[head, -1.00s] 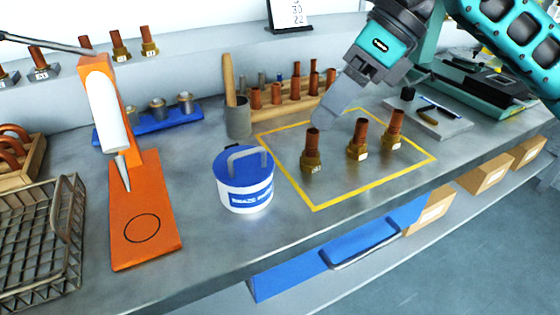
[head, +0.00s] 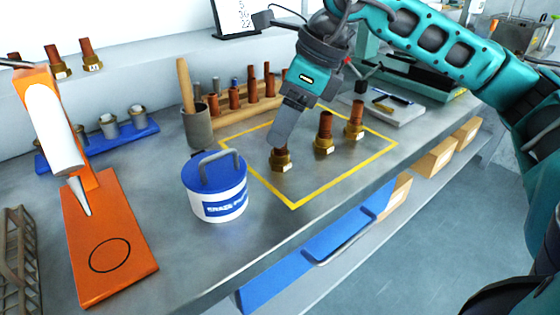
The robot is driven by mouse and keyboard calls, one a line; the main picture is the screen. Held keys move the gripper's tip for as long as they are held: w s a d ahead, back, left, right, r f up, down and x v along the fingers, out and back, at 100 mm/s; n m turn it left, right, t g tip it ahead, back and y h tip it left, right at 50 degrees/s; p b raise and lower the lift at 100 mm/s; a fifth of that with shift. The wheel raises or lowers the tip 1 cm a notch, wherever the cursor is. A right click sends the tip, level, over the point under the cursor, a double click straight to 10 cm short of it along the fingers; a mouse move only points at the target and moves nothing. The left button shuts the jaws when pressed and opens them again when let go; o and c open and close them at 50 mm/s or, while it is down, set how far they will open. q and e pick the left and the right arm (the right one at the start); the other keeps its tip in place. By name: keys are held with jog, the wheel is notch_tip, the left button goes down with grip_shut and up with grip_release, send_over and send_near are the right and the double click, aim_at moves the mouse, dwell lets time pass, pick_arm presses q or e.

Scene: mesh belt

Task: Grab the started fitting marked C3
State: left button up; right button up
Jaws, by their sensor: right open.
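Three started fittings, each a copper tube in a brass nut with a small white tag, stand upright inside the yellow outline (head: 318,195) on the bench. They are the left fitting (head: 283,162), the middle fitting (head: 324,136) and the right fitting (head: 354,121). The tags are too small to read, so I cannot tell which is C3. My right gripper (head: 277,142) is open, with its fingers down at the left fitting, covering most of its tube. I cannot tell whether they touch it. My left gripper is not in view.
A white tub with a blue lid (head: 216,190) stands left of the outline. A grey cup (head: 197,127) and a wooden rack of copper tubes (head: 232,116) are behind. An orange stand (head: 110,235) is at the left. The outline's front part is clear.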

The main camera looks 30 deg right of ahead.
aim_at(280, 159)
jog(key=b+x, duration=0.1)
jog(key=x, duration=0.4)
jog(key=shift+w+d+f, duration=0.1)
jog(key=shift+d+f, duration=0.05)
jog(key=shift+d, duration=0.05)
jog(key=shift+c, duration=0.2)
grip_shut()
